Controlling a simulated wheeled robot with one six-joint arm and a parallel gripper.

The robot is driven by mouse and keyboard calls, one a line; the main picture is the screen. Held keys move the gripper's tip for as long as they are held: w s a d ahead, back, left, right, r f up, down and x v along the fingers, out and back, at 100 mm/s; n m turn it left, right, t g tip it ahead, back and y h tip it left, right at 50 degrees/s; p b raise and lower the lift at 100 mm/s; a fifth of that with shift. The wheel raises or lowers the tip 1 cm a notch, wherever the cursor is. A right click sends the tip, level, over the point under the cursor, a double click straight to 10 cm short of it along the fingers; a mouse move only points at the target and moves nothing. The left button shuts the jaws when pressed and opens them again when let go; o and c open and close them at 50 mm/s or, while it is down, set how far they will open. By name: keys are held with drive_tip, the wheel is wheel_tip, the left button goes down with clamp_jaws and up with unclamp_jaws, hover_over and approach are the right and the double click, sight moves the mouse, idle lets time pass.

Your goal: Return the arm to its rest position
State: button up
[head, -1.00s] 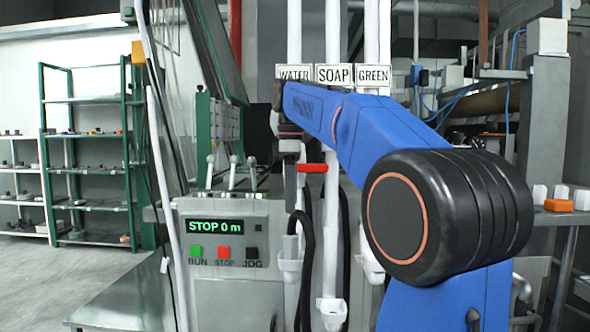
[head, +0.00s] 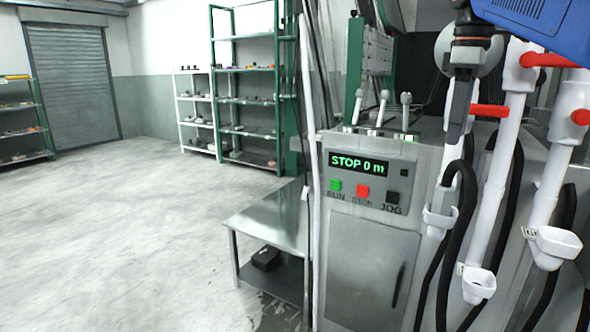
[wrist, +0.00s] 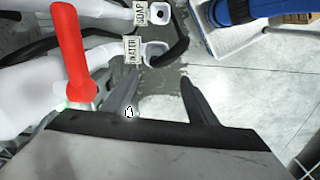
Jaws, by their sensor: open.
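My gripper (head: 456,130) hangs downward in the head view, in front of the right part of the grey control cabinet, below my blue arm at the upper right. In the wrist view the two dark fingers of my gripper (wrist: 161,76) are apart, with nothing between them but a view of the floor and a black hose. Most of my arm is outside the head view.
A red valve handle (wrist: 73,50) is close on the left in the wrist view. White pipes and cups (head: 478,284) and black hoses stand beside the cabinet (head: 365,245). Its display (head: 358,163) reads STOP 0 m. A low metal table (head: 262,222) is left; open floor (head: 130,240) lies beyond.

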drive_tip(key=s+a+f+m+t, duration=0.1)
drive_tip(key=s+f, duration=0.5)
drive_tip(key=f, duration=0.6)
drive_tip(key=s+a+f+m+t, duration=0.1)
drive_tip(key=s+a+f+m, duration=0.2)
drive_tip(key=f, duration=0.9)
drive_tip(key=s+a+f+m+t, duration=0.2)
drive_tip(key=s+f+m, duration=0.4)
drive_tip(key=s+f, duration=0.4)
wheel_tip(320, 180, down, 3)
drive_tip(key=shift+f, duration=0.1)
